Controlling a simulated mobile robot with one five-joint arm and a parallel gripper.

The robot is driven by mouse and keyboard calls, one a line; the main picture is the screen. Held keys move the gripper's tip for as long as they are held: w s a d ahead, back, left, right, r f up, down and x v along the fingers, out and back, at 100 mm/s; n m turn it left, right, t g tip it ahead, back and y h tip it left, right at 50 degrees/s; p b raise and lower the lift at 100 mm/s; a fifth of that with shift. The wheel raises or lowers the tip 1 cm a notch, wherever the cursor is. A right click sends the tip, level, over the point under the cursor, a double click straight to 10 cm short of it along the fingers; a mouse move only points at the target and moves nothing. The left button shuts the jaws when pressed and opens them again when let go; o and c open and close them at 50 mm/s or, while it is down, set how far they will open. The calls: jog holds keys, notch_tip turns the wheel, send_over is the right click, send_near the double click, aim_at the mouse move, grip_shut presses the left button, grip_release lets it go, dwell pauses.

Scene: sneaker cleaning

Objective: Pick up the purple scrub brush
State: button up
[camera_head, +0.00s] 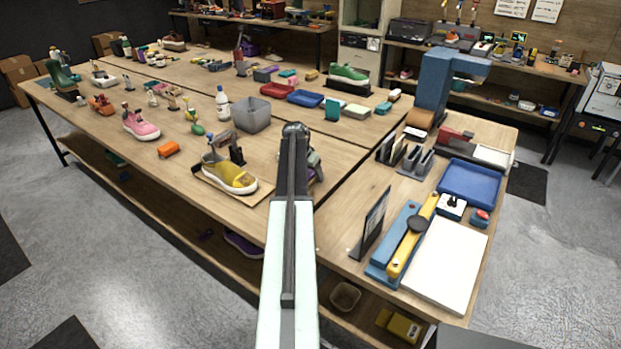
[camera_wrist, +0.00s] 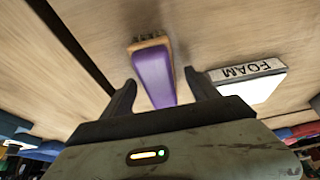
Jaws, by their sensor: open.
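The purple scrub brush (camera_wrist: 155,77) shows in the wrist view, with a smooth purple back and a tan bristle or wooden edge at its far end. It lies on the wooden tabletop (camera_wrist: 220,30), lengthwise between the two dark fingers of my gripper (camera_wrist: 159,82). The fingers are apart, one on each side of the brush, with a visible gap at the right. Whether the left finger touches it I cannot tell.
A white block labelled FOAM (camera_wrist: 246,72) lies close to the right finger. A dark seam (camera_wrist: 72,45) crosses the tabletop at the left. In the head view, a yellow sneaker (camera_head: 230,172) and a grey bin (camera_head: 252,114) stand left of my arm.

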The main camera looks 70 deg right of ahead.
aim_at(311, 171)
jog(key=c, duration=1.5)
jog(key=shift+r+p, duration=0.5)
notch_tip(311, 171, up, 3)
jog(key=p, duration=0.3)
jog(key=shift+r, duration=0.2)
jog(key=s+a, duration=0.1)
jog(key=a, duration=0.4)
jog(key=s+a+p, duration=0.1)
jog(key=s+a, duration=0.1)
jog(key=a, duration=0.3)
jog(key=s+a+r, duration=0.1)
jog(key=a, duration=0.4)
jog(key=shift+s, duration=0.3)
jog(key=shift+a, duration=0.2)
